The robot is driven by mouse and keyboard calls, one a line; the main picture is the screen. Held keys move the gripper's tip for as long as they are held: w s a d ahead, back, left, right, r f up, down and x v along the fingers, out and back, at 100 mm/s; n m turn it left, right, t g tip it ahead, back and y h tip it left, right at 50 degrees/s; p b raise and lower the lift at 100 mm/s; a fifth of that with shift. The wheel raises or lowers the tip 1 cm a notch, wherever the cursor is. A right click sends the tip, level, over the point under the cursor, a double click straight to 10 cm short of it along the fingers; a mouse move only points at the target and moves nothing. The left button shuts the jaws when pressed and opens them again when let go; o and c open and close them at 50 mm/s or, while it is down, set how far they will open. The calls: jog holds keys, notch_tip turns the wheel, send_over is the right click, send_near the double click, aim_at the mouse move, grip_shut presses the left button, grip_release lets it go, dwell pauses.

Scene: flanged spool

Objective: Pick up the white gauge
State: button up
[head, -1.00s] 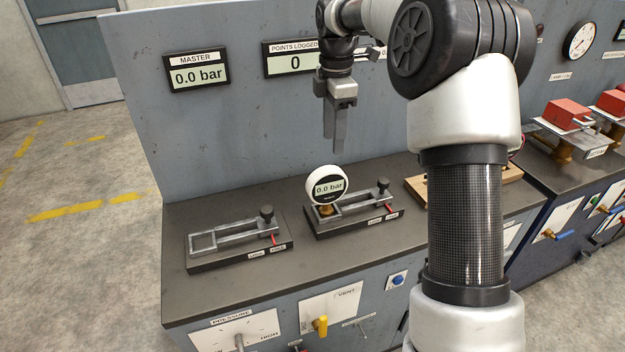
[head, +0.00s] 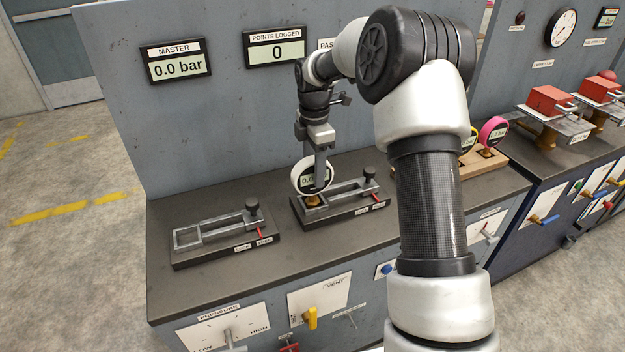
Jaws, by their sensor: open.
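The white gauge (head: 298,180) is a round white-rimmed dial with a digital display. It stands upright on a brass fitting (head: 313,201) at the left end of the right-hand clamp fixture (head: 345,201) on the bench. My gripper (head: 320,176) points down over the gauge, its fingers in front of part of the display. The fingers overlap the gauge in the head view, and I cannot tell whether they touch it. My gripper is open.
An empty clamp fixture (head: 222,234) lies to the left on the dark bench top (head: 170,212). A wooden rack (head: 487,165) with a yellow gauge (head: 471,138) and a pink gauge (head: 493,131) is at right. The panel (head: 225,110) with displays stands behind.

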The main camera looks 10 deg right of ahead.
jog(key=f, duration=0.4)
jog(key=shift+s+f, duration=0.2)
jog(key=shift+f, duration=0.15)
grip_shut()
